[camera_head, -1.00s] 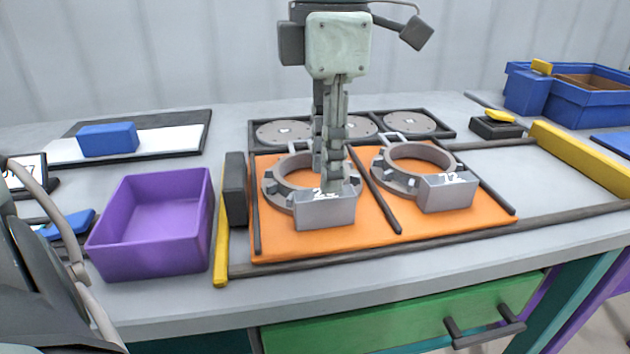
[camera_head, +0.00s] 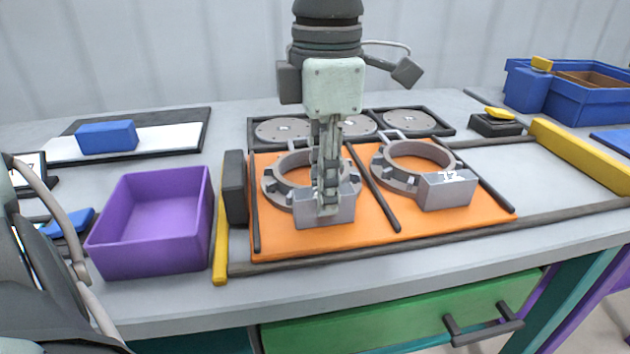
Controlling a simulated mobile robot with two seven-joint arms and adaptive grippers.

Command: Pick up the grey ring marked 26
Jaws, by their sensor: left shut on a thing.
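The grey ring marked 26 (camera_head: 280,188) lies on the left part of the orange mat (camera_head: 285,243). Its front block (camera_head: 340,211) faces me, and my fingers cover the number now. My left gripper (camera_head: 327,208) points straight down and is shut on the ring's front block. The ring still rests on the mat. A second grey ring marked 72 (camera_head: 447,190) lies on the right part of the mat, beyond a dark divider bar. My right gripper is not in view.
A purple bin (camera_head: 150,265) stands left of the mat, beside a yellow strip (camera_head: 220,255) and a dark block (camera_head: 235,188). Several grey discs (camera_head: 410,123) sit in a rack behind the rings. A blue crate (camera_head: 590,108) stands at the back right.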

